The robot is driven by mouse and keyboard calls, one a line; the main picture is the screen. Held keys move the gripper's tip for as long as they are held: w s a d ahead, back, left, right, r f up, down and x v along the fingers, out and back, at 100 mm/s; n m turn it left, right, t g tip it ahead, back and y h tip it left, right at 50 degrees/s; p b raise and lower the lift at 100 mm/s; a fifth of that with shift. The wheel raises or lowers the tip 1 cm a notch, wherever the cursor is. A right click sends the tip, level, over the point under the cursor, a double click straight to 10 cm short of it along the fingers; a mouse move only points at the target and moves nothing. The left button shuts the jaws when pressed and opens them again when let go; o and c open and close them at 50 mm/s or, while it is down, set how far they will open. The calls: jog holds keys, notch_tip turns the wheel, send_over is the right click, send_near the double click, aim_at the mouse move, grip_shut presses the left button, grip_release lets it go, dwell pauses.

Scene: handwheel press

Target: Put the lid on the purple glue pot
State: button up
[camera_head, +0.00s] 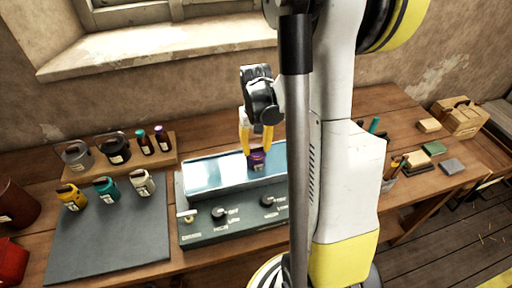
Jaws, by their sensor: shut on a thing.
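The purple glue pot (258,165), with a small pale label, stands at the shiny blue-grey top of the control box, in the middle of the view. My gripper (257,146) points down right over it, its yellow fingers on either side of the pot's dark top. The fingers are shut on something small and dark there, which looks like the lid. It is partly hidden by the fingers, and I cannot tell whether it is seated on the pot or just above it.
The control box (228,235) has black knobs. A dark mat (110,240) at left holds yellow, teal and cream pots. A wooden rack (165,160) behind holds a grey pot, a black pot and two bottles.

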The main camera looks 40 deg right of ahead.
dwell(0.3)
jog(key=o, duration=1.7)
jog(key=shift+r, duration=0.1)
jog(key=shift+r+p, duration=2.45)
jog(key=shift+r, duration=1)
grip_shut()
jog(key=shift+f, duration=0.2)
